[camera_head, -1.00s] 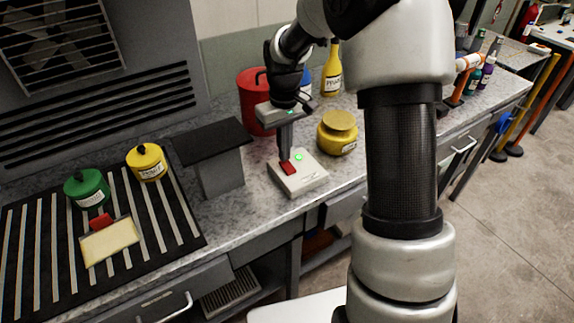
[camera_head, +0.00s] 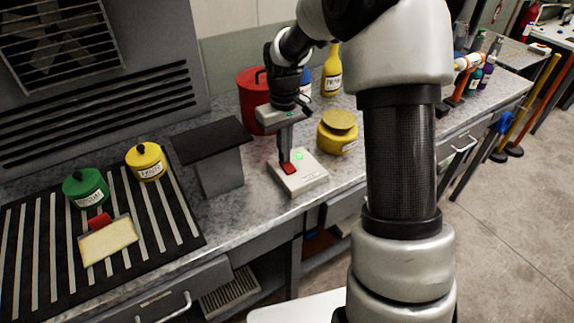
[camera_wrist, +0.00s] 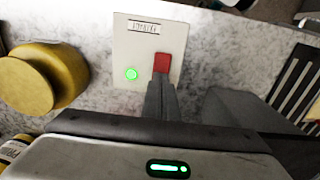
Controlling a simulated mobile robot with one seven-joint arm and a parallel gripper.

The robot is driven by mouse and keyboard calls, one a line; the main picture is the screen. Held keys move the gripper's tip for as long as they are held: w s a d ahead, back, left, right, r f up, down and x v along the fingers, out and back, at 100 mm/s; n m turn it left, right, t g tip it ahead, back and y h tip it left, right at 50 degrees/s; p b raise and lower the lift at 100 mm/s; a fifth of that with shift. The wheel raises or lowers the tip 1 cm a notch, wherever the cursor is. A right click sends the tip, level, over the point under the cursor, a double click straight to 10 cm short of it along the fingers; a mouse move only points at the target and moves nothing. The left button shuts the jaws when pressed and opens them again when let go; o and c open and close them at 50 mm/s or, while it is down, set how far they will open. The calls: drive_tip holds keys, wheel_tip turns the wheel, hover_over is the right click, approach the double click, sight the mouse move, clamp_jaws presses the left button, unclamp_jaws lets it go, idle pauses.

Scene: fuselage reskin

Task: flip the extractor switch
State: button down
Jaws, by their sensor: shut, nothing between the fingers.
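The extractor switch box (camera_head: 306,184) is a pale box on the counter with a red rocker (camera_head: 290,169) and a lit green lamp (camera_head: 299,156). In the wrist view the box (camera_wrist: 130,50) shows a label at its far end, the red rocker (camera_wrist: 161,62) and the green lamp (camera_wrist: 131,73). My gripper (camera_head: 285,160) is shut and empty, pointing down. Its fingertips (camera_wrist: 161,80) are at the edge of the red rocker, which they partly cover. I cannot tell whether they touch it.
A grey stand with a dark top (camera_head: 212,142) is left of the box. A yellow jar (camera_head: 337,132) is to its right, and a red container (camera_head: 252,100) is behind. The slotted extraction grille (camera_head: 165,215) holds green and yellow pots and a scraper-like tool.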

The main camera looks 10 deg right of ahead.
drive_tip(key=shift+f, duration=0.3)
wheel_tip(320, 180, up, 7)
drive_tip(key=p, duration=0.5)
idle(0.5)
drive_tip(key=s+r+m+t+p, duration=0.1)
drive_tip(key=s+r, duration=0.5)
drive_tip(key=r, duration=0.2)
drive_tip(key=s+r+m+t+p, duration=0.1)
drive_tip(key=s+r+t, duration=0.1)
drive_tip(key=s+r, duration=0.5)
drive_tip(key=s+r+m+t+p, duration=0.1)
drive_tip(key=s+r, duration=0.4)
drive_tip(key=s, duration=0.7)
drive_tip(key=shift+r+m+t+p, duration=0.3)
drive_tip(key=shift+t+p, duration=0.05)
drive_tip(key=shift+t, duration=0.45)
